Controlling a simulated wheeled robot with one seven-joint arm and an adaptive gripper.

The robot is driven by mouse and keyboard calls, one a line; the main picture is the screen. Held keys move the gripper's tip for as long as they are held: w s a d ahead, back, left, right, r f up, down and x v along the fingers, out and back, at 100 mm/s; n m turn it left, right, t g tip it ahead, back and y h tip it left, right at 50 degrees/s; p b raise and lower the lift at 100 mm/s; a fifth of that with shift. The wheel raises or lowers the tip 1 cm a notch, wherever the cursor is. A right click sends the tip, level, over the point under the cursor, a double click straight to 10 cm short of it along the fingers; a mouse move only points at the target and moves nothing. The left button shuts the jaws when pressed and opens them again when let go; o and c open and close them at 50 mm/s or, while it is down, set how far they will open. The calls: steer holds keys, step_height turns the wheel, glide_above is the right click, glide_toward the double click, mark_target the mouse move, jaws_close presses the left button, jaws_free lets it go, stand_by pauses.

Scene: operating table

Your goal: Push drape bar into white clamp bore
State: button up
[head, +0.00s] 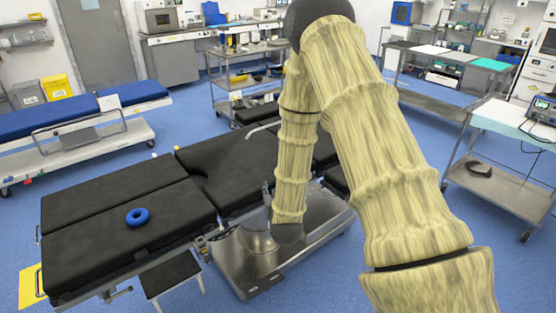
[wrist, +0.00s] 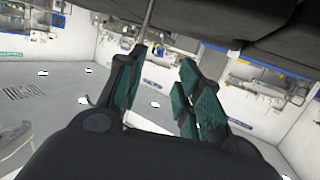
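In the wrist view my gripper (wrist: 161,58) has its two green-padded fingers apart, with a clear gap between them. A thin grey rod (wrist: 149,18), possibly the drape bar, comes down from the top edge towards the left finger. Its lower part is hidden at that finger, and I cannot tell whether they touch. In the head view a thin pale bar (head: 262,128) with a bend shows beside my sleeved arm above the operating table (head: 100,192). I cannot tell whether it is the same rod. I cannot make out the white clamp or its bore. My gripper is not clearly visible in the head view.
A blue ring (head: 137,217) lies on the table's black pad. A black stool (head: 170,274) stands by its near side. The table's metal base (head: 315,235) is close to my forearm. A trolley (head: 500,180) stands at right.

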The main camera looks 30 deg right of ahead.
steer(key=w+d+r+m+t+h, duration=0.1)
steer(key=w+d+r+t+h, duration=0.2)
steer(key=r, duration=0.6)
steer(key=w+d+g+p, duration=0.1)
steer(key=w+d+p, duration=0.4)
steer(key=w, duration=0.4)
steer(key=shift+d+r, duration=0.3)
steer(key=shift+d, duration=0.5)
steer(key=shift+w, duration=0.1)
jaws_close()
